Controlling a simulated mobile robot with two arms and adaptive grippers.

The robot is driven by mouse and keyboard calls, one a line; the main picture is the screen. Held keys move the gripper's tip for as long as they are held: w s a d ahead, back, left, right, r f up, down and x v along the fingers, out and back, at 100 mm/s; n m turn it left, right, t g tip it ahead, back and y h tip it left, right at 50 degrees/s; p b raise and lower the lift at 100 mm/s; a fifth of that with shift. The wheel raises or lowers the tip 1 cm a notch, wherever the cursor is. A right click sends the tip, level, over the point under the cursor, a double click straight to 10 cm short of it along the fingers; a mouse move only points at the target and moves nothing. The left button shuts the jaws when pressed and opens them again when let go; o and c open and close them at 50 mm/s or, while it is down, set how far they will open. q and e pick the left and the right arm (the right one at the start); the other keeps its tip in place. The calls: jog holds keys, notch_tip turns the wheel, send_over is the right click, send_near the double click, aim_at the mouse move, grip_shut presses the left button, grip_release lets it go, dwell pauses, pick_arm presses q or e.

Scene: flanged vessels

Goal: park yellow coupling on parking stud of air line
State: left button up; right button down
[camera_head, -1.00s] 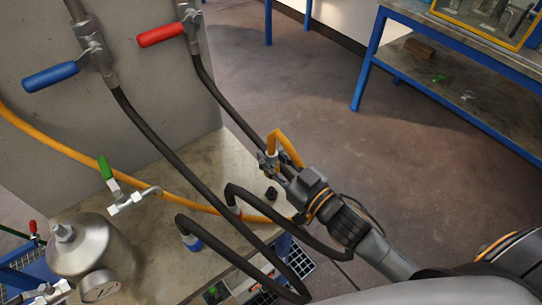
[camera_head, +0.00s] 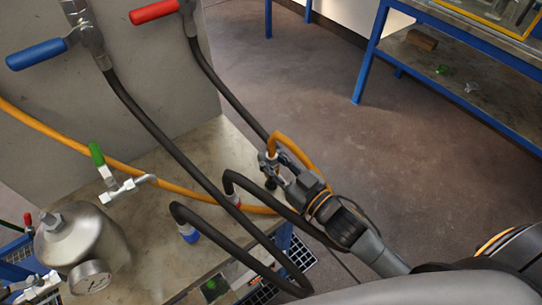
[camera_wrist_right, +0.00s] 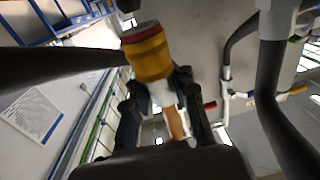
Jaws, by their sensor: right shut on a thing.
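My right gripper (camera_head: 271,168) is shut on the yellow coupling, which is at the end of the orange hose (camera_head: 292,146). In the right wrist view the yellow coupling (camera_wrist_right: 148,54) has a red end and sits between the fingers of the right gripper (camera_wrist_right: 160,100); the orange hose (camera_wrist_right: 174,124) runs from it. In the head view the coupling is mostly hidden by the fingers. A small black stud-like piece (camera_head: 270,184) shows on the bench just under the fingertips, partly covered; I cannot tell whether they touch. My left gripper is not in view.
Black hoses with a red-ringed end (camera_head: 235,199) and a blue end (camera_head: 189,234) stand on the bench (camera_head: 150,220), close to my right arm. A green-handled valve (camera_head: 120,187) and a steel vessel (camera_head: 78,247) are at left. Open floor lies right of the bench.

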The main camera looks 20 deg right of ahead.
jog(key=shift+p, duration=0.85)
dwell(1.5)
jog(key=shift+f+b, duration=1.1)
jog(key=shift+f, duration=0.75)
jog(key=c, duration=1)
grip_release()
jog(key=shift+s, duration=0.15)
jog(key=v, duration=1.2)
